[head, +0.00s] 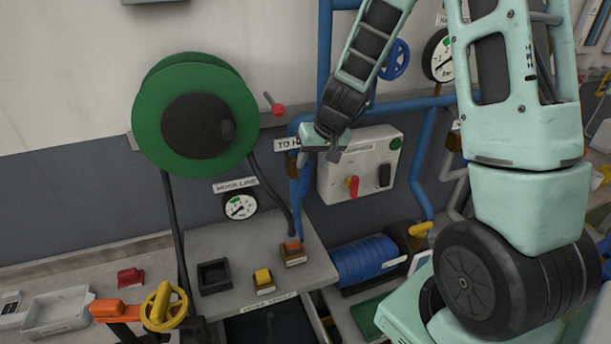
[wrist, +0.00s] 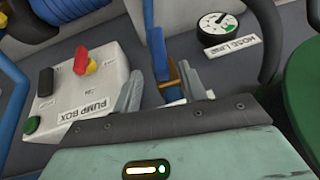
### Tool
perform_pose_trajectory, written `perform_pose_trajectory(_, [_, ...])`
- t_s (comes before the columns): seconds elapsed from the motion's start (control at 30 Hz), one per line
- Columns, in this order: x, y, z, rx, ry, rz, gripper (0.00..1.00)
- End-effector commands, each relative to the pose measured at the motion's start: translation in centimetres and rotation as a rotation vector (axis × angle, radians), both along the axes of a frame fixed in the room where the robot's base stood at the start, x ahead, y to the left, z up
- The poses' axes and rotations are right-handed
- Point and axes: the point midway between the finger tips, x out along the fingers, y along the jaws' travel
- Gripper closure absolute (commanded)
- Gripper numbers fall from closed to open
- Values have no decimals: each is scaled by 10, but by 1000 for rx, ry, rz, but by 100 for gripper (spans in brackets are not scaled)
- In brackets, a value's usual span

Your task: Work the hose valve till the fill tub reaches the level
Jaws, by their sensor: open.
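My gripper (head: 326,152) is open and empty in front of the wall, left of the pump box. In the wrist view its fingers (wrist: 160,92) stand apart, pointing at a blue lever (wrist: 157,50) on a brass-coloured fitting (wrist: 172,75). Whether a finger touches the lever I cannot tell. In the head view the lever's area is partly hidden by my gripper, beside a sign reading "TO HO…". The hose line gauge (head: 240,207) hangs below the green reel (head: 147,112) and shows in the wrist view (wrist: 221,27). A dark tub (head: 265,328) sits under the shelf; its level is unclear.
The pump box (head: 335,183) has a red knob, a black switch and a green button. The grey shelf (head: 225,248) bears a black box, a yellow block and an orange fitting. A yellow handwheel (head: 163,307) and a blue coil (head: 365,258) stand lower down.

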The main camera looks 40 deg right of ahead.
Motion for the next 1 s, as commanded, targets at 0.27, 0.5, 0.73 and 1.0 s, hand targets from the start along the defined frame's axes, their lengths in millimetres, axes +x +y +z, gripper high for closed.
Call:
perform_pose_trajectory(0.27, [19,2,-44,3,3,-1,58])
perform_pose_trajectory(0.5, [27,3,-59,1,1,-1,58])
perform_pose_trajectory(0.73, [28,3,-61,0,0,0,58])
perform_pose_trajectory(1.0, [27,3,-61,0,0,0,100])
